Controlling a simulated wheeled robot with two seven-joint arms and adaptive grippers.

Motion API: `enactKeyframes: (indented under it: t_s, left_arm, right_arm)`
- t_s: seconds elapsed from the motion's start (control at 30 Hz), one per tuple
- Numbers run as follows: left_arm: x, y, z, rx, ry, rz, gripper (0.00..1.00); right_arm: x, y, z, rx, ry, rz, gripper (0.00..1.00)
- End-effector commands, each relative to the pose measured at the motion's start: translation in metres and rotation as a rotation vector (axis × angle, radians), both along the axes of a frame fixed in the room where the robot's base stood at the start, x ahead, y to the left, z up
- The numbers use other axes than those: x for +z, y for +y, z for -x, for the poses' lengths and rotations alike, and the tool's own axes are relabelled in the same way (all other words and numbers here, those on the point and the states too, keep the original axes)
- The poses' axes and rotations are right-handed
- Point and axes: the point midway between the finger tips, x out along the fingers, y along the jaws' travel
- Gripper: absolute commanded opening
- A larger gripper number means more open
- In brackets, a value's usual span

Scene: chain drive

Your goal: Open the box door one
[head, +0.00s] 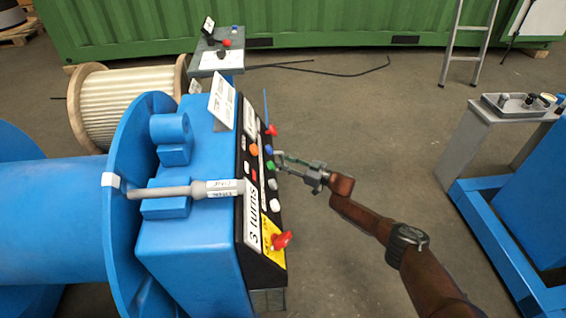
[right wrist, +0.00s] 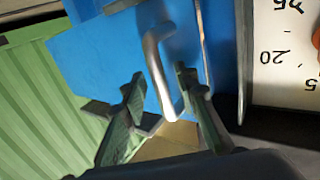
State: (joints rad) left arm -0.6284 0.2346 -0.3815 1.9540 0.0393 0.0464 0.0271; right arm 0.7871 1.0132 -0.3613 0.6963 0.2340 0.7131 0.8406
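In the right wrist view, a blue panel (right wrist: 105,62) bears a bent silver handle (right wrist: 160,62); I take this panel to be the box door. My right gripper (right wrist: 160,105) is open, with its two green-grey fingers on either side of the handle's near end. A gap shows between handle and left finger; I cannot tell whether the right finger touches it. In the head view, my right gripper (head: 282,159) is beside the control panel face (head: 262,205) of the blue machine (head: 195,245). The handle cannot be made out there. My left gripper is out of view.
Red knobs (head: 282,240) and several coloured buttons stick out from the panel near my right gripper. A thin blue strip (head: 266,105) stands beyond it. A blue-framed bench (head: 490,240) stands at the right. The floor (head: 350,125) between is clear except for a black cable.

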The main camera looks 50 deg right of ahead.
Motion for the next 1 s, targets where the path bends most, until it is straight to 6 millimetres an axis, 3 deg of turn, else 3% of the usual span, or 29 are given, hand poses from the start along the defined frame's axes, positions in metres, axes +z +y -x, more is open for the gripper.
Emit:
enactKeyframes:
  t_s: [0.37, 1.0]
  left_arm:
    - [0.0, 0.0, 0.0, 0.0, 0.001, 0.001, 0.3]
    - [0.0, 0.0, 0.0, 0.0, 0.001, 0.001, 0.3]
  right_arm:
    - [-0.001, -0.002, 0.01, 0.001, 0.0, -0.001, 0.28]
    - [-0.001, -0.02, 0.106, 0.0, 0.002, 0.0, 0.28]
